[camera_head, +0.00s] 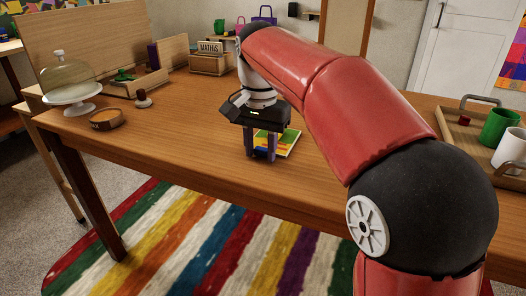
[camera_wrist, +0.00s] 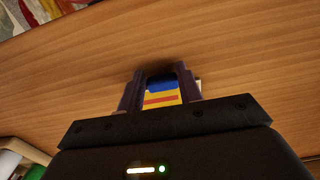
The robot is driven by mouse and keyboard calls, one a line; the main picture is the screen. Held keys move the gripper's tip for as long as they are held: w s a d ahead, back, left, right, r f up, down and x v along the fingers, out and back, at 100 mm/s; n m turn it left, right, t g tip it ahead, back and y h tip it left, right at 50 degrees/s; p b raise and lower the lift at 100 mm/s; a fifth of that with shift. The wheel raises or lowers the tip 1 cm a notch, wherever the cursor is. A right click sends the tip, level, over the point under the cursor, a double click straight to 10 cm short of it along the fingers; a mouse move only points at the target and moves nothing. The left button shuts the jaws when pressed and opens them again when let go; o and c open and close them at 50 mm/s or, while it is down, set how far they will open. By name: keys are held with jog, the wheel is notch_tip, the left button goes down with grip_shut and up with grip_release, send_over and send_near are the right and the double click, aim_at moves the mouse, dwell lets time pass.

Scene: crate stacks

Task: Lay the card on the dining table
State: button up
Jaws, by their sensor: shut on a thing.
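The card (camera_head: 287,142), yellow with green, red and blue parts, is at my gripper (camera_head: 261,155), low over the wooden dining table (camera_head: 185,135). In the wrist view the card (camera_wrist: 161,95) shows blue and yellow with a red stripe between the two dark fingers of my gripper (camera_wrist: 159,88). My gripper is shut on it and points down. The fingers hide part of the card. I cannot tell whether the card touches the tabletop.
A glass-domed cake stand (camera_head: 70,83), a round brown dish (camera_head: 106,119) and a small stamp-like thing (camera_head: 143,99) stand at the left. A name box (camera_head: 211,62) is at the back. A tray (camera_head: 463,130) with a green mug (camera_head: 499,127) and a white mug (camera_head: 511,150) is at the right.

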jog(key=o, duration=1)
jog(key=shift+f, duration=0.1)
jog(key=shift+c, duration=0.2)
notch_tip(320, 180, up, 12)
jog(key=p, duration=0.3)
jog(key=shift+p, duration=0.4)
jog(key=shift+s, duration=0.15)
